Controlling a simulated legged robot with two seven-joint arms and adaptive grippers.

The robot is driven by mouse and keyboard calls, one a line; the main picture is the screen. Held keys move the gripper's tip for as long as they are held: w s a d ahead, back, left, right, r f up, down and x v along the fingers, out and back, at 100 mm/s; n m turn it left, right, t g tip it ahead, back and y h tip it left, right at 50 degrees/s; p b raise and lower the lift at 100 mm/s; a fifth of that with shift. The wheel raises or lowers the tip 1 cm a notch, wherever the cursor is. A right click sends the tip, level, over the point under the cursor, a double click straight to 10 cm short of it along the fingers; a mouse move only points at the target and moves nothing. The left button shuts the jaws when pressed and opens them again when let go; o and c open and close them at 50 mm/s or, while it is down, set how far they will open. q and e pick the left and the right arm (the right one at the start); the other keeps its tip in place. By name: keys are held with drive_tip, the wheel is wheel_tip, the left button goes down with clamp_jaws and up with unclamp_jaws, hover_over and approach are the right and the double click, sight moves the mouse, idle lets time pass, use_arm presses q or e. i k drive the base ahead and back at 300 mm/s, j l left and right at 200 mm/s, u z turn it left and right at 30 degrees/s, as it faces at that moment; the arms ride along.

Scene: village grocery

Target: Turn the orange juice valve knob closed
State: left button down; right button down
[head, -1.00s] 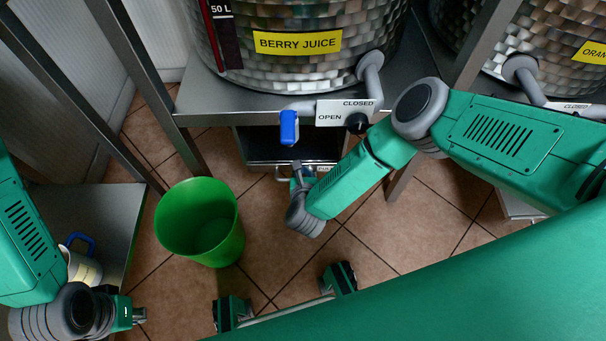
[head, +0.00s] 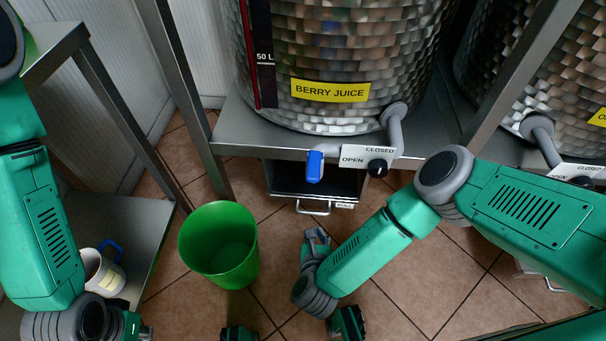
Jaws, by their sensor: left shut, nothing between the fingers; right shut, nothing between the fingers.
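The orange juice tank (head: 552,75) is at the right edge; only the start of its yellow label (head: 598,117) shows. Its dark valve knob (head: 583,181) is partly visible below a white CLOSED sign (head: 580,171), near my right arm. My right gripper (head: 316,236) is shut and empty over the floor, below the berry juice valve and well left of the orange knob. My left gripper (head: 146,332) is shut and empty at the lower left, near a mug.
The berry juice tank (head: 340,40) stands centre with its own black knob (head: 377,167) and blue spout (head: 314,166). A green bin (head: 220,245) is on the floor. A metal post (head: 525,75) stands between the tanks.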

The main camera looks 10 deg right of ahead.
sight(585, 181)
drive_tip(key=k+j, duration=0.2)
drive_tip(key=k, duration=0.3)
drive_tip(key=k+j, duration=0.15)
drive_tip(key=k, duration=0.3)
